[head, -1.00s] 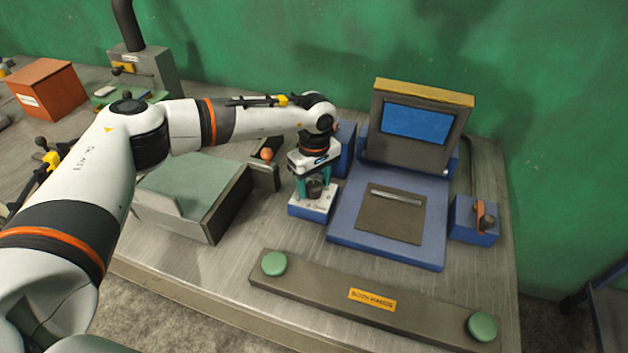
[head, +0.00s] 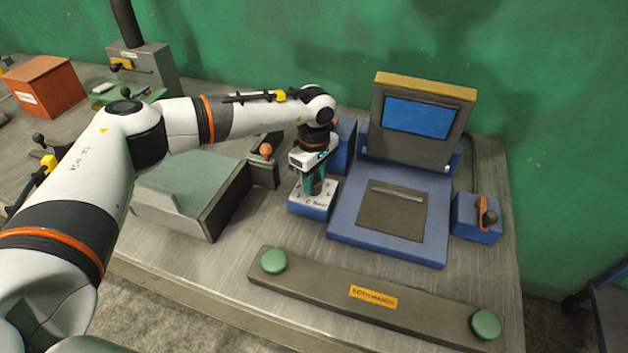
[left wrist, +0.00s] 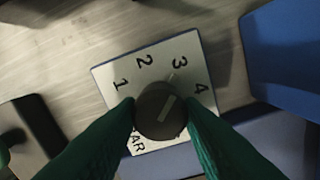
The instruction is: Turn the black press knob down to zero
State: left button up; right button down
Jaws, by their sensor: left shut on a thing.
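The black press knob (left wrist: 155,118) is round, with a pale pointer line. In the left wrist view it sits on a white dial plate (left wrist: 185,45) marked 1, 2, 3, 4 and BAR. The line points up and slightly right, near the 3. No zero mark can be made out there. My left gripper (left wrist: 160,113) is shut on the knob, one green finger on each side. In the head view the gripper (head: 313,189) stands over the small blue dial box (head: 309,211) and hides the knob. My right gripper is not in view.
The blue press (head: 340,237) with its screen (head: 418,116) stands right of the dial box. A grey bar (head: 318,283) with green buttons lies in front.

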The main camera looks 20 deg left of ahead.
pick_arm(q)
jog(key=n+b, duration=0.2)
jog(key=n, duration=0.4)
jog(key=shift+f+n+b, duration=0.1)
jog(key=shift+n+b, duration=0.2)
jog(key=shift+b, duration=0.1)
jog(key=n+b, duration=0.1)
jog(key=n, duration=0.2)
jog(key=shift+n, duration=0.3)
jog(key=n+b, duration=0.1)
jog(key=n, duration=0.2)
jog(key=shift+n, duration=0.3)
jog(key=n+b, duration=0.1)
jog(key=n, duration=0.2)
jog(key=shift+n, duration=0.3)
jog(key=n, duration=0.3)
jog(key=shift+n, duration=0.3)
jog(key=n+b, duration=0.1)
jog(key=n, duration=0.5)
jog(key=shift+r, duration=0.2)
jog(key=shift+n, duration=0.3)
jog(key=shift+w, duration=0.1)
jog(key=o, duration=1)
